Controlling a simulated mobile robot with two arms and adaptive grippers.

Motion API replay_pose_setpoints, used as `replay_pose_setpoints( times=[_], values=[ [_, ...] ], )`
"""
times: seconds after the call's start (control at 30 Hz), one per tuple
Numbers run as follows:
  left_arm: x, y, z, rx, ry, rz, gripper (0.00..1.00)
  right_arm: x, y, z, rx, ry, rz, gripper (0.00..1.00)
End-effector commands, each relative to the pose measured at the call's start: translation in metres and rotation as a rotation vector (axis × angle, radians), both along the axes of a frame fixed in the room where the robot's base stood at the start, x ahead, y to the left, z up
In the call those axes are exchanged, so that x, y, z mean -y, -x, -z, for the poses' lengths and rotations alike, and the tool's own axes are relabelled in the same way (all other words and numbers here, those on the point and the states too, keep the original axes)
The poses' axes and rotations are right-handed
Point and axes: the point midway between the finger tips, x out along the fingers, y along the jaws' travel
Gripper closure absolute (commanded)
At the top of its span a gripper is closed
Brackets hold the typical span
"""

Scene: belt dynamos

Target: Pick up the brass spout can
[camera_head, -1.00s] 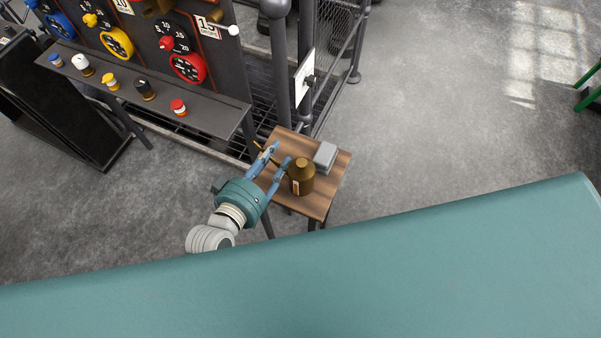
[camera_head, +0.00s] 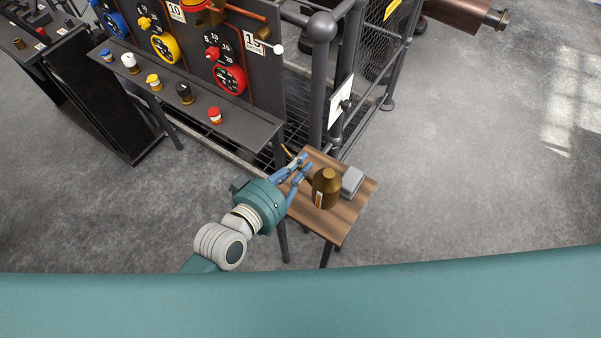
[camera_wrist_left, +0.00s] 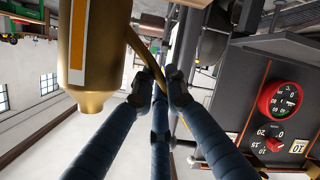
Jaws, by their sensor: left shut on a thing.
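The brass spout can (camera_head: 326,188) is at the small wooden stool-like table (camera_head: 345,214), with a pale label on its side and a thin spout pointing to the back left. I cannot tell whether its base touches the top. My left gripper (camera_head: 305,163) reaches in from the left, with blue fingers shut on the thin spout beside the body. In the left wrist view the can (camera_wrist_left: 94,45) appears upside down at the upper left, and the fingertips of my left gripper (camera_wrist_left: 160,82) pinch the spout. My right gripper is not in view.
A grey box (camera_head: 352,181) sits close to the right of the can. A dark control panel with a shelf of coloured knobs (camera_head: 195,100) stands behind left. A metal post and mesh fence (camera_head: 320,80) rise just behind the table. Open floor (camera_head: 470,150) lies to the right.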

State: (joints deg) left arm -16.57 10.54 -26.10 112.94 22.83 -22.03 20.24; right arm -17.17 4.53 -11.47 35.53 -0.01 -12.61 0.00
Motion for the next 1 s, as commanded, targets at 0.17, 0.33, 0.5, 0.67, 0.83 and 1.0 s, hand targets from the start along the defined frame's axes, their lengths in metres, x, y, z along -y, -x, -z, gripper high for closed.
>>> replay_pose_setpoints(
  times=[0.17, 0.33, 0.5, 0.67, 0.83, 1.0],
  values=[
    [0.001, -0.001, -0.063, 0.009, 0.008, -0.002, 1.00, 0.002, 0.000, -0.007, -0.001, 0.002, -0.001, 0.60],
    [0.000, -0.001, -0.106, 0.008, 0.007, -0.002, 1.00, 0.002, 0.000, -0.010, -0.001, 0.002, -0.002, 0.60],
    [0.000, -0.001, -0.133, 0.005, 0.006, -0.001, 1.00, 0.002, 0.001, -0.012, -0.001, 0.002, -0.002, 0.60],
    [0.000, -0.001, -0.144, 0.004, 0.004, -0.001, 1.00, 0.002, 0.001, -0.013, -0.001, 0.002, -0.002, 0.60],
    [0.000, 0.000, -0.146, 0.002, 0.003, -0.001, 1.00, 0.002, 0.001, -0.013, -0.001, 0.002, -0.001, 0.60],
    [0.000, 0.000, -0.146, 0.003, 0.003, 0.000, 1.00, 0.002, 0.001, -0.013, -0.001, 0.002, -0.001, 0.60]
  ],
)
